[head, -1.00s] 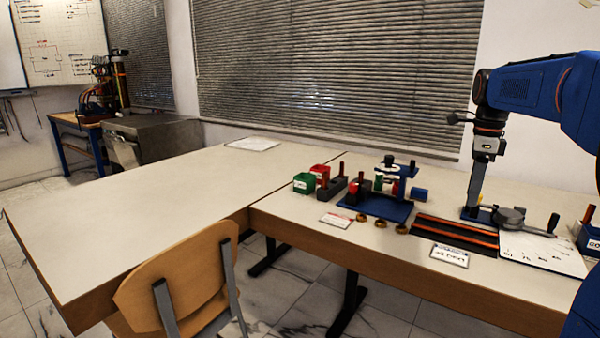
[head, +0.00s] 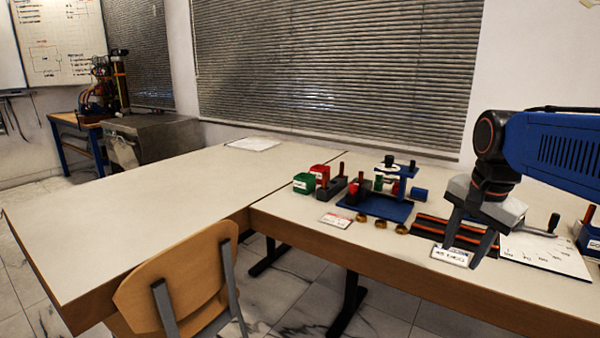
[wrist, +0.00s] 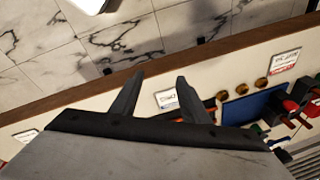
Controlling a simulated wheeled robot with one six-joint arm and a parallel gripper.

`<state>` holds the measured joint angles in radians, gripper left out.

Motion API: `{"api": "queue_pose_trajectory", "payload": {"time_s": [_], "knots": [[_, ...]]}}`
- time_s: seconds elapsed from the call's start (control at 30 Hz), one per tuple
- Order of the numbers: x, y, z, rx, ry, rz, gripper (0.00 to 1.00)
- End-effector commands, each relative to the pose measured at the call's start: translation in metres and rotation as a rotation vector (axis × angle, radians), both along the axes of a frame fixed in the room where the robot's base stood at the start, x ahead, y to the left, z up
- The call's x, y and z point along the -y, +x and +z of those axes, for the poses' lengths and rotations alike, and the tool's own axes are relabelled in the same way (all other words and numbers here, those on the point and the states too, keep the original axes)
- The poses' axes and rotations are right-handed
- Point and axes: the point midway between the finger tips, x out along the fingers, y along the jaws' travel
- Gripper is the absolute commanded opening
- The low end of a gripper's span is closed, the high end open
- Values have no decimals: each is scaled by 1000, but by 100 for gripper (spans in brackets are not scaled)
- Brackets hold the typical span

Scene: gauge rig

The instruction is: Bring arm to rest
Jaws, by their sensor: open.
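My gripper (head: 466,248) is at the right of the head view, above the front part of the right-hand table (head: 285,215). Its two dark fingers point down and stand apart, with nothing between them. In the head view it overlaps the black mat with orange stripes and a white label card (head: 451,256). In the wrist view the gripper (wrist: 155,95) also shows spread, empty fingers, with the label card (wrist: 167,99) seen between them. My blue arm comes in from the right edge and hides part of the table behind it.
A blue gauge stand (head: 375,206) stands left of my gripper, with several brass rings (head: 381,225) in front. Red (head: 319,171) and green (head: 303,183) bins stand further left. A white sheet (head: 545,254) lies at right. A wooden chair (head: 180,275) stands before the table. The left table is mostly clear.

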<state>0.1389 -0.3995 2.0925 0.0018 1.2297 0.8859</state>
Motion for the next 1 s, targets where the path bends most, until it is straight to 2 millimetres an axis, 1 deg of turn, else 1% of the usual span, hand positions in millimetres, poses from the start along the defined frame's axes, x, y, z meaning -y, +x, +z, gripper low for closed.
{"api": "queue_pose_trajectory", "payload": {"time_s": [0.03,0.2,0.4,0.5,0.6,0.7,0.8,1.0], "knots": [[-7,-15,-8,16,-18,77,42],[-25,-58,-39,64,-91,368,42],[-40,-103,-81,119,-189,692,42],[-45,-120,-99,140,-234,821,42],[-48,-132,-113,154,-267,914,42],[-50,-138,-120,163,-288,966,42],[-50,-140,-123,166,-294,986,42],[-50,-139,-123,165,-295,987,42]]}}
